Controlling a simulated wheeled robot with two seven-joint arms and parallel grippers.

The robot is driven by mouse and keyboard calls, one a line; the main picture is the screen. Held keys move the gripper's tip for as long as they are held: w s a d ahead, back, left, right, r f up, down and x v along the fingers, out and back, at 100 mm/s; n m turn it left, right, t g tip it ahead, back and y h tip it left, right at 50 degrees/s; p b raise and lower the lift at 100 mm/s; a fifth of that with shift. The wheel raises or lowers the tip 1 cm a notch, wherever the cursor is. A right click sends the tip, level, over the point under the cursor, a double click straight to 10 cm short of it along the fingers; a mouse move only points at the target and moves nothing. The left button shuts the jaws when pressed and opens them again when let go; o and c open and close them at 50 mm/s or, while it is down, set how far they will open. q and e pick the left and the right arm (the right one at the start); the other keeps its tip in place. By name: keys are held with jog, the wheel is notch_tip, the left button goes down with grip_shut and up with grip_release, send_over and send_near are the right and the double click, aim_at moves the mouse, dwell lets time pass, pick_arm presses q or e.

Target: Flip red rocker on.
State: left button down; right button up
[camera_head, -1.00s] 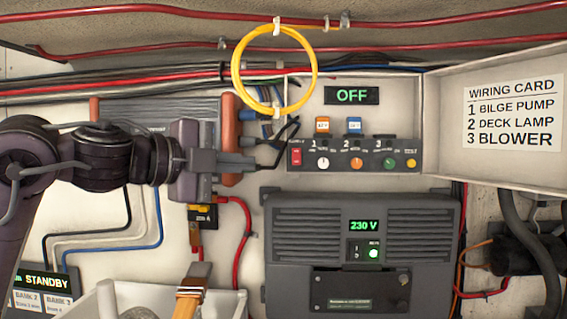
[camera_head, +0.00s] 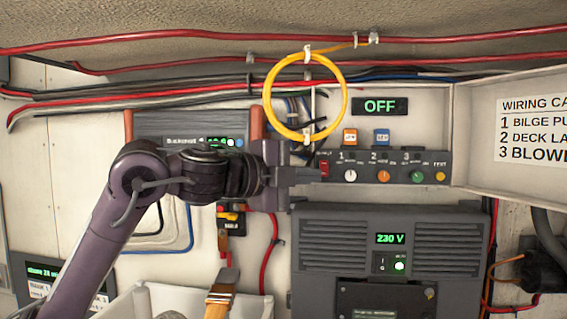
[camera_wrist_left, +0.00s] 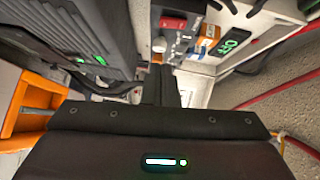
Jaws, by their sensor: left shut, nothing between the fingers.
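The red rocker (camera_head: 324,168) sits at the left end of a dark switch panel (camera_head: 400,166) with several coloured knobs. It also shows in the left wrist view (camera_wrist_left: 173,23), near the top, beyond the fingers. A green display (camera_head: 380,106) above the panel reads OFF. My left gripper (camera_head: 315,175) is shut and empty. Its fingertips are at the rocker's left edge in the head view; whether they touch it I cannot tell. In the left wrist view the dark shut fingers (camera_wrist_left: 167,82) point up toward the panel. My right gripper is not in view.
A yellow cable loop (camera_head: 343,98) hangs just above the rocker, with black leads beside it. A dark 230 V unit (camera_head: 450,240) sits below the panel. An open lid (camera_head: 480,130) with a wiring card stands at right. A white bin (camera_head: 150,300) is at lower left.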

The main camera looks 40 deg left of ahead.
aim_at(327, 176)
pick_arm(q)
jog(key=w, duration=0.1)
jog(key=w+a+p, duration=0.1)
jog(key=w, duration=0.1)
jog(key=w+p, duration=0.1)
jog(key=w, duration=0.1)
jog(key=shift+a+f, duration=0.25)
jog(key=shift+f, duration=0.05)
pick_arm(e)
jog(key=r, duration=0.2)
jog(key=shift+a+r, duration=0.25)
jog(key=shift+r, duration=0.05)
pick_arm(q)
jog(key=shift+w+d, duration=0.1)
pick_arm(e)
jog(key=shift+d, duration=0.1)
pick_arm(q)
jog(key=shift+w+f+b, duration=0.1)
jog(key=shift+f+b, duration=0.35)
jog(key=shift+b, duration=0.3)
jog(key=shift+r+t, duration=0.3)
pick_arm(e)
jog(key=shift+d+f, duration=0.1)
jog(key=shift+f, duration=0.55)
pick_arm(q)
jog(key=shift+f, duration=0.15)
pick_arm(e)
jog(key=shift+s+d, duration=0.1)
